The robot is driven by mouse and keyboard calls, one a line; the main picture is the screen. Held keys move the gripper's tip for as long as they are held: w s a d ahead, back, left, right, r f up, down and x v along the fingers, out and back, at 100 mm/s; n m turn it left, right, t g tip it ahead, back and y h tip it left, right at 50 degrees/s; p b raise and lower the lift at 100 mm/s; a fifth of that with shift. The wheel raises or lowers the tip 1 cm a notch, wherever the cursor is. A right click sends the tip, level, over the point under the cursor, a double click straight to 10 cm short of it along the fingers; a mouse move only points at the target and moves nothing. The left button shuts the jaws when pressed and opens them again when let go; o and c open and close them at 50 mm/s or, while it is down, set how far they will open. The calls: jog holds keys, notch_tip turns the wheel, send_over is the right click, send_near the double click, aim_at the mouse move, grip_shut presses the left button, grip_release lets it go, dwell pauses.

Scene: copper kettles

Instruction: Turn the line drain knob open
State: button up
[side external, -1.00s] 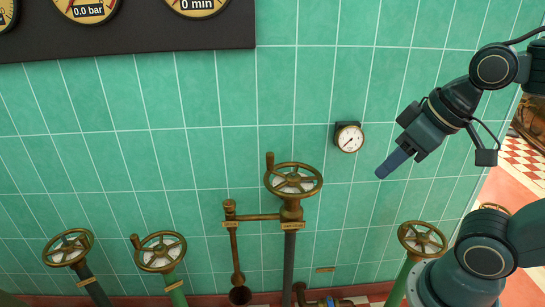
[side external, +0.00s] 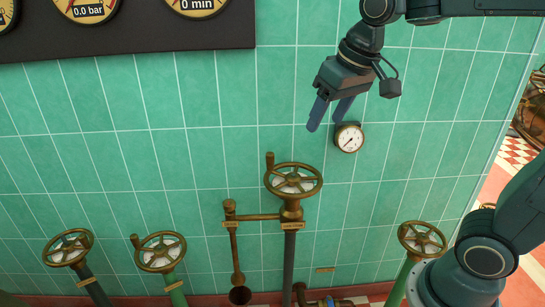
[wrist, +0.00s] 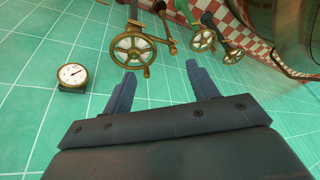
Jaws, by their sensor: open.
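A small brass knob (side external: 230,207) tops the thin drain pipe, which joins the large valve by a short horizontal pipe and runs down to a dark funnel opening (side external: 240,296). Brass label plates sit beside both, too small to read; I take the small knob as the line drain. The large brass handwheel (side external: 293,180) with an upright peg stands right of it. My gripper (side external: 327,122) is open and empty, above and right of the knob, pointing down near the wall. In the wrist view my open fingers (wrist: 160,88) point toward the handwheel (wrist: 132,48).
A round white gauge (side external: 349,138) is on the green tiled wall close to my fingers. More handwheels stand at lower left (side external: 159,251), far left (side external: 68,247) and lower right (side external: 422,239). A dark panel with dials (side external: 125,28) is at upper left.

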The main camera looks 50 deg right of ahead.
jog(key=w+f+m+g, duration=0.1)
jog(key=w+f, duration=0.1)
jog(key=w, duration=0.8)
jog(key=m+g, duration=0.3)
send_over(229, 202)
notch_tip(229, 202, down, 20)
jog(key=shift+w+f, duration=0.1)
jog(key=shift+f, duration=0.45)
jog(key=shift+f, duration=0.1)
notch_tip(229, 202, down, 14)
jog(key=shift+r, duration=0.25)
jog(key=c, duration=1)
